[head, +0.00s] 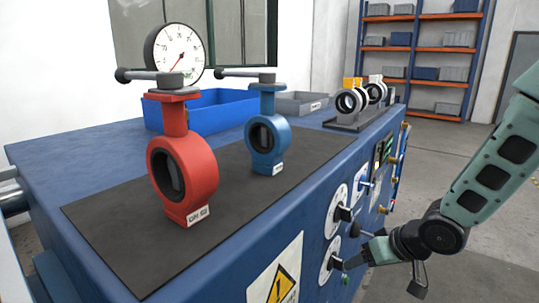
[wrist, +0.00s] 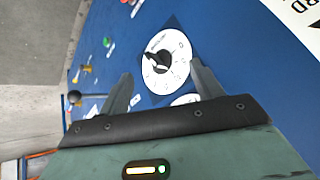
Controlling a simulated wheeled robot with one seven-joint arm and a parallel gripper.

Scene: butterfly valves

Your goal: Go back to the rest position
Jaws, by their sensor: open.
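My gripper (wrist: 165,82) is open and empty in the wrist view, its two fingers spread before the blue panel. A white round dial (wrist: 166,60) with a black knob lies beyond and between the fingertips, apart from them as far as I can tell. A second white dial (wrist: 186,99) is mostly hidden by the gripper body. In the head view my gripper (head: 348,262) is low at the right, beside the lower dial (head: 328,255) on the bench's front panel. The upper dial (head: 336,211) is just above it.
A red butterfly valve (head: 183,168) and a blue one (head: 265,135) stand on the dark mat (head: 120,220) on the blue bench. A gauge (head: 175,50), blue bin (head: 215,105) and grey bin (head: 300,102) are behind. A ball-ended lever (wrist: 75,97) juts from the panel. Floor (head: 440,160) is open at right.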

